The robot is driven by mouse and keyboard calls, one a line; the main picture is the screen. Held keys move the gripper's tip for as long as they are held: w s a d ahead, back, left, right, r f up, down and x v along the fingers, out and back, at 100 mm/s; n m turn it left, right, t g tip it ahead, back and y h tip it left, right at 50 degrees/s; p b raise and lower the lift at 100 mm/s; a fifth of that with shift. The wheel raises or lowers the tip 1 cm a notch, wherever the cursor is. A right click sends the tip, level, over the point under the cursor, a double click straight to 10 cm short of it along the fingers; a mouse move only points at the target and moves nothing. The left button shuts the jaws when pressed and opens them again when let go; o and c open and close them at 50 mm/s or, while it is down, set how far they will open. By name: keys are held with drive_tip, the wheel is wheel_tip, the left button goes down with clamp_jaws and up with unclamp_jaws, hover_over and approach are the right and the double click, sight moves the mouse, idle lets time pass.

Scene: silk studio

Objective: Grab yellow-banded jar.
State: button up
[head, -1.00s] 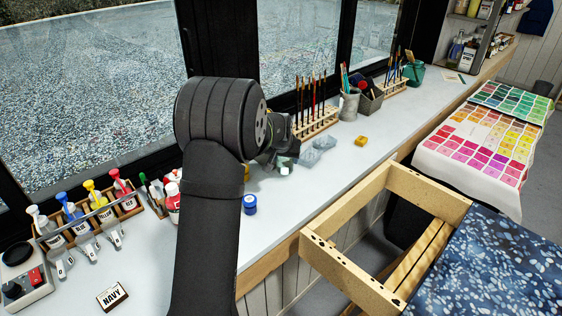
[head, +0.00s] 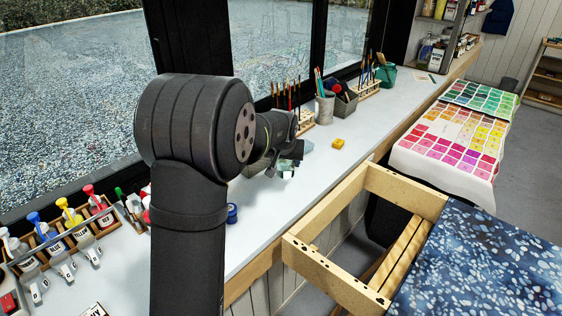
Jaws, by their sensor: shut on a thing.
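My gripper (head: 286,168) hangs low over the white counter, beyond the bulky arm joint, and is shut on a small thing. Only a pale, glassy teal bit of that thing (head: 288,174) shows under the fingers. No yellow band shows on it, so I cannot tell for sure that it is the yellow-banded jar. A blue-lidded jar (head: 232,213) stands on the counter just right of my arm. My arm hides part of the counter behind it.
Brush racks and cups (head: 325,107) line the window side. Pump bottles (head: 70,215) stand at the left. An open wooden frame (head: 350,215) is at the front.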

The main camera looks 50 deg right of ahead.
drive_tip(key=shift+s+r, duration=0.25)
drive_tip(key=shift+s, duration=0.05)
drive_tip(key=shift+s, duration=0.1)
